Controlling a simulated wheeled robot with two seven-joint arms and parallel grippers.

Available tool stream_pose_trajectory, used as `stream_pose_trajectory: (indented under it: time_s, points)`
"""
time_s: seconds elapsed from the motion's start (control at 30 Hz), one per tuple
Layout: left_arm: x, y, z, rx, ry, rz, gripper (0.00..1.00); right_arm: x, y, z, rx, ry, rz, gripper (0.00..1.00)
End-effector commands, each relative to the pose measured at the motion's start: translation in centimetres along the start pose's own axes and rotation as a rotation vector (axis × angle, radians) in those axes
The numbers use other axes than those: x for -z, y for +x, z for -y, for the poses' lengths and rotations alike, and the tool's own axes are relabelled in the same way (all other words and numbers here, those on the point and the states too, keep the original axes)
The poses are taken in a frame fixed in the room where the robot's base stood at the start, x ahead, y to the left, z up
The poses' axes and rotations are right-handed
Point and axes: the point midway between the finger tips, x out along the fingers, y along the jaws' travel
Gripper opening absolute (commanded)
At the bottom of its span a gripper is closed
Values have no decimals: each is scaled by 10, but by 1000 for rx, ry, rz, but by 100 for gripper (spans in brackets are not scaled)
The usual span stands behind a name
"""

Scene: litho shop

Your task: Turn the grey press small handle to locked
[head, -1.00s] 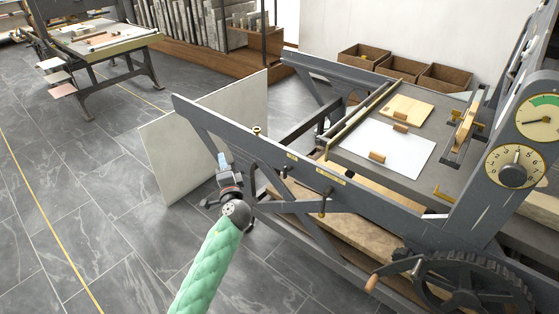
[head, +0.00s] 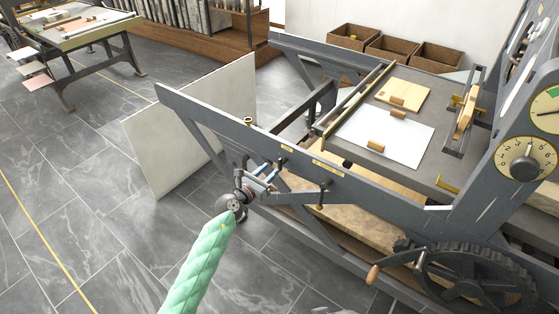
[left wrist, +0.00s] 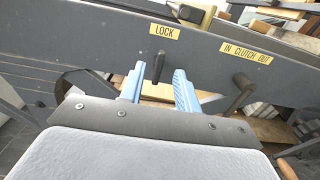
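The grey press (head: 330,178) stands with its side frame facing me. The small handle (left wrist: 158,68), a short dark lever, sticks out below a yellow LOCK label (left wrist: 164,32) in the left wrist view. It points roughly upright there. My left gripper (left wrist: 159,76) has blue fingers spread apart, one on each side of the small handle, with gaps visible. In the head view the left gripper (head: 270,173) is at the press's side frame, just below the label. My right gripper is not in view.
A second dark lever (left wrist: 238,93) sits right of the handle under an IN CLUTCH OUT label (left wrist: 247,54). A pale panel (head: 190,130) leans behind the press frame. A crank handle (head: 373,275) and gear wheel (head: 470,285) are at lower right. Floor at left is free.

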Motion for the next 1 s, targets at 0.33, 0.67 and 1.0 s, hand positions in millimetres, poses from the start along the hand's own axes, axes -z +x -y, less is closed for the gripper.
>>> stream_pose_trajectory:
  time_s: [0.33,0.67,1.0]
  points:
    - [-2,49,0,-1,-4,3,33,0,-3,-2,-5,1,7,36]
    - [-2,71,0,-2,-3,3,33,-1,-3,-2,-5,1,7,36]
    - [-1,71,0,-2,-4,3,11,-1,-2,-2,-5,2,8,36]
